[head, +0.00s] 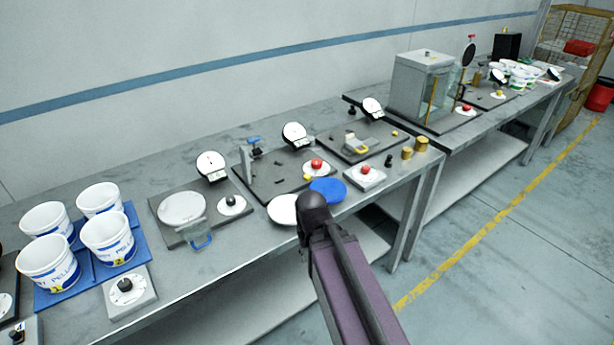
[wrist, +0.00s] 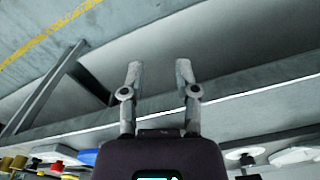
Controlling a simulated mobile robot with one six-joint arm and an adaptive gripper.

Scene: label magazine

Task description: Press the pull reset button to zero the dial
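A white round dial (head: 294,134) stands at the back of a dark base plate (head: 262,182) that carries a blue-handled clamp post (head: 253,146). A red button (head: 317,165) on a white round base sits on the same plate, right of the dial. A second red button (head: 365,169) sits on a separate white box to the right. No label is readable, so I cannot tell which is the pull reset button. My gripper (wrist: 158,70) shows in the wrist view with its two fingers apart and nothing between them.
A blue disc (head: 328,189) and a white disc (head: 283,209) lie at the bench front. Other dial stations stand left and right, with white tubs (head: 108,238) at left and brass weights (head: 421,144) at right. In the wrist view, a lower shelf (wrist: 220,50) lies beyond my fingers.

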